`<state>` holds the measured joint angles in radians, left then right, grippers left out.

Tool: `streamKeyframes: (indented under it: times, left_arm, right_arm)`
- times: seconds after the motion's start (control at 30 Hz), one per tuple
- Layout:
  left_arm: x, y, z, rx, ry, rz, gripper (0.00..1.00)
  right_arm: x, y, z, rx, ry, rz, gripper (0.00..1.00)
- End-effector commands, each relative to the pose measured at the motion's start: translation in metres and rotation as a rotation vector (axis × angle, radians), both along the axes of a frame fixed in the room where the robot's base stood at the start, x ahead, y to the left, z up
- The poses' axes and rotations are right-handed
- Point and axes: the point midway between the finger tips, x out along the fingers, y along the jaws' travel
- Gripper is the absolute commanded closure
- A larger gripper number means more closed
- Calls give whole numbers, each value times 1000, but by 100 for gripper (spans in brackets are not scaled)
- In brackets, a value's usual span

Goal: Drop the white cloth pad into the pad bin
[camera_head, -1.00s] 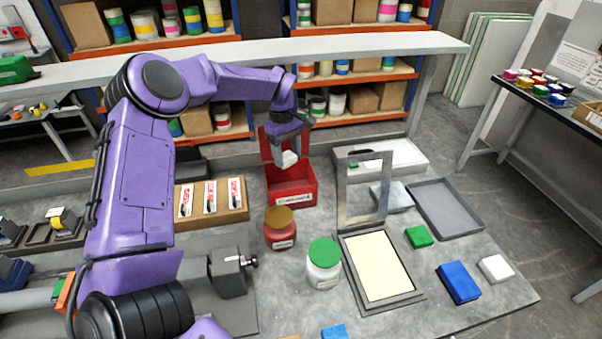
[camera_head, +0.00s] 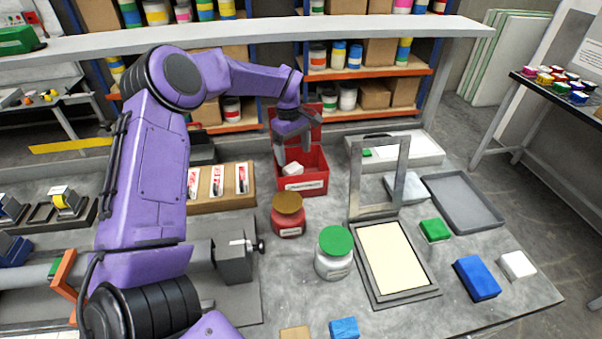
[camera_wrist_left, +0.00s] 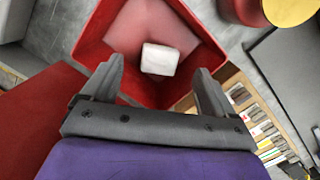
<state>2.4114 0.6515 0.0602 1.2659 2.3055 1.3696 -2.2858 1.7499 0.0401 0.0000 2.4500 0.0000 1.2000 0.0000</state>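The red pad bin (camera_head: 304,184) stands open at the back of the bench, its lid (camera_head: 283,124) raised behind it. A white cloth pad (camera_head: 292,169) shows inside the bin. In the left wrist view the pad (camera_wrist_left: 159,59) is within the bin's red walls (camera_wrist_left: 95,30), apart from both fingers. My left gripper (camera_head: 294,157) is over the bin, fingers spread and empty; it also shows in the left wrist view (camera_wrist_left: 158,80). My right gripper is not in either view.
A red jar (camera_head: 288,216) and a green-lidded white jar (camera_head: 334,254) stand in front of the bin. A cardboard box with scrapers (camera_head: 222,203) lies left of it. An upright metal frame (camera_head: 378,180) stands to its right. Another white block (camera_head: 517,265) lies at the far right.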

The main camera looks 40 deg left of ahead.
Motion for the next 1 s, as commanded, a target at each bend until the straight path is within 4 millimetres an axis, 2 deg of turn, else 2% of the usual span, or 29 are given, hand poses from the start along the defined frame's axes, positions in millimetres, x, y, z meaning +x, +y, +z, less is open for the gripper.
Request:
streamKeyframes:
  times: [0.3, 0.37, 0.47, 0.73, 0.9, 1.0]
  left_arm:
    - [0, 0, 2, 1, -1, -1, 12]
    - [1, 0, 9, 0, -2, -1, 12]
    - [1, 1, 28, -2, -5, 1, 12]
    - [-38, -32, 87, -1, -6, -2, 12]
    - [-75, -62, 106, -1, -6, -5, 12]
    - [-84, -71, 119, -13, 10, -8, 12]
  right_arm:
    - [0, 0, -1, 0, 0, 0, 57]
    - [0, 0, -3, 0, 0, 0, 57]
    - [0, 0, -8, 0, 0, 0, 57]
    - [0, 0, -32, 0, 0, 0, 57]
    - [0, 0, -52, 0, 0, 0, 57]
    - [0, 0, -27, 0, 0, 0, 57]
